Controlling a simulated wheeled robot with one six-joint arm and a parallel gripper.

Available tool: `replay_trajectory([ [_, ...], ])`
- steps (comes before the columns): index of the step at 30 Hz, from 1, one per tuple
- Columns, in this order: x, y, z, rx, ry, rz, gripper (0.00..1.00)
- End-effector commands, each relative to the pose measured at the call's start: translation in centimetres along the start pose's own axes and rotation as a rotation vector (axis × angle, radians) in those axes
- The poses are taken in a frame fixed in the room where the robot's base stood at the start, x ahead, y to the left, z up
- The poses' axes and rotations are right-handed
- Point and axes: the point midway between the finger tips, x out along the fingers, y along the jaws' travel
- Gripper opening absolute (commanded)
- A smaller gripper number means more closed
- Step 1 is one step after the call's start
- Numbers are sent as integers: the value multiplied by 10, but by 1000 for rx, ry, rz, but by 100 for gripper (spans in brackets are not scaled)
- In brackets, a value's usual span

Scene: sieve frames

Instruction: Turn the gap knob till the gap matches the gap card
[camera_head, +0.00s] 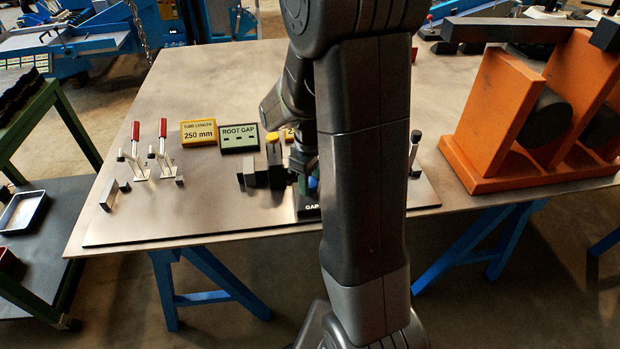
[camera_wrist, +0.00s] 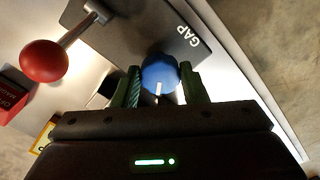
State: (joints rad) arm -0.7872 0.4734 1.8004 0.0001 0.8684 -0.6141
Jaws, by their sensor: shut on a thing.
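The blue gap knob (camera_wrist: 160,76) sits between my gripper's (camera_wrist: 160,88) two green fingers in the wrist view, with a white pointer mark on it. My gripper is shut on the knob. A dark plate (camera_wrist: 190,22) lettered GAP lies beside the knob. In the head view my arm hides most of this spot; a bit of the blue knob (camera_head: 312,184) and the GAP plate (camera_head: 309,211) show beside it. The green ROOT GAP card (camera_head: 238,138) stands on the table, showing two dark bars with a space between them.
A yellow TUBE LENGTH 250 mm card (camera_head: 199,132) stands left of the gap card. Two red-handled clamps (camera_head: 150,150) stand at the left. In the wrist view a red ball on a lever (camera_wrist: 44,61) is close by. An orange stand (camera_head: 485,130) occupies the right.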

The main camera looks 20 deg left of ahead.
Motion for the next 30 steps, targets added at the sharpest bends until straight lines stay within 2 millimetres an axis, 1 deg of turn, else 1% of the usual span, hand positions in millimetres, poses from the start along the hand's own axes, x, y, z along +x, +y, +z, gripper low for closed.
replay_trajectory([
  [10,-1,1,-1,-2,4,3,16],
  [11,-1,1,-1,-2,4,3,41],
  [12,-1,1,-1,-2,4,3,49],
  [14,-1,1,-1,-2,3,3,60],
  [22,-1,0,0,-2,2,1,61],
  [24,-3,0,-1,-2,2,2,61],
  [26,-9,1,-1,-2,3,2,61],
  [29,-24,1,-1,-2,4,3,61],
  [30,-32,1,-1,-2,6,4,61],
])
